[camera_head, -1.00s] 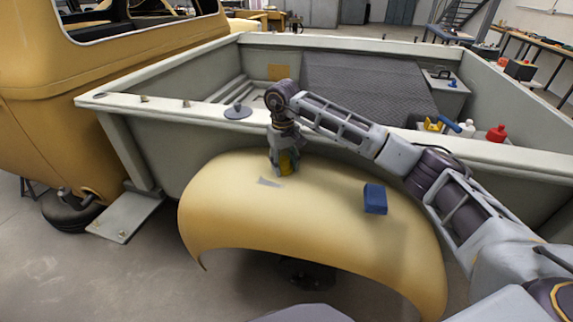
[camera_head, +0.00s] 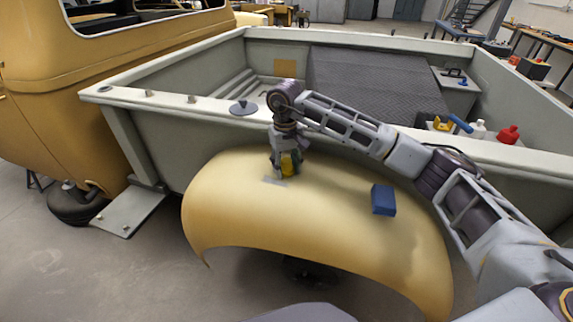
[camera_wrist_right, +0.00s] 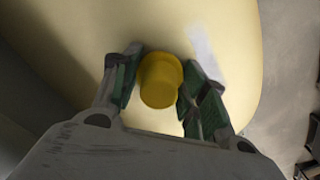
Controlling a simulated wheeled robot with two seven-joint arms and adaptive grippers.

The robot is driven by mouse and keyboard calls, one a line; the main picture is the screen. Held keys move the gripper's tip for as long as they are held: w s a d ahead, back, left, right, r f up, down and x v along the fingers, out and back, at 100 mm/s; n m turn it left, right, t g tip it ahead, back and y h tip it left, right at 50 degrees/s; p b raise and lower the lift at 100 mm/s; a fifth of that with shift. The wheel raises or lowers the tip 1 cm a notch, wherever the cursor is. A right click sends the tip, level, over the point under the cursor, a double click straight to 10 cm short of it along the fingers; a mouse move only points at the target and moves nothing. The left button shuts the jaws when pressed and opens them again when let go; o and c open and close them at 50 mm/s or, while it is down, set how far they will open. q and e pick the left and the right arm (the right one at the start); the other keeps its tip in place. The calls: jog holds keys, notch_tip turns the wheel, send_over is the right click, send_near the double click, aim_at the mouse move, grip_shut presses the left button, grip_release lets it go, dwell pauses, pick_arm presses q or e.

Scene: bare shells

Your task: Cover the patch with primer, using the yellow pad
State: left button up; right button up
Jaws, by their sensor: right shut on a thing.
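The yellow pad (camera_head: 288,164) is a small round block held in my right gripper (camera_head: 285,168), which is shut on it. In the right wrist view the yellow pad (camera_wrist_right: 160,80) sits between the two green-lined fingers of the right gripper (camera_wrist_right: 158,92). The patch (camera_head: 274,181) is a small pale grey mark on top of the yellow fender, just by the pad. In the wrist view the patch (camera_wrist_right: 203,48) lies right of the pad, partly behind a finger. I cannot tell if the pad touches the fender. My left gripper is not in view.
A blue block (camera_head: 383,199) sits on the fender (camera_head: 320,220), right of the gripper. The pale truck bed wall (camera_head: 180,120) rises behind. A grey disc (camera_head: 243,107) rests on its rim. White (camera_head: 478,129) and red (camera_head: 508,134) bottles stand at right.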

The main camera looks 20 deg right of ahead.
aim_at(280, 189)
jog(key=shift+s+a, duration=0.1)
jog(key=shift+s+a+f+b, duration=0.1)
jog(key=shift+s+a+b, duration=0.45)
jog(key=shift+s, duration=0.55)
jog(key=shift+s+a, duration=0.25)
jog(key=shift+s+a+f+b, duration=0.15)
jog(key=shift+s+a, duration=0.25)
jog(key=shift+s, duration=0.2)
jog(key=shift+s+a+b, duration=0.15)
jog(key=shift+s+a, duration=0.25)
jog(key=shift+s, duration=0.15)
jog(key=shift+s+a, duration=0.2)
jog(key=shift+s, duration=0.1)
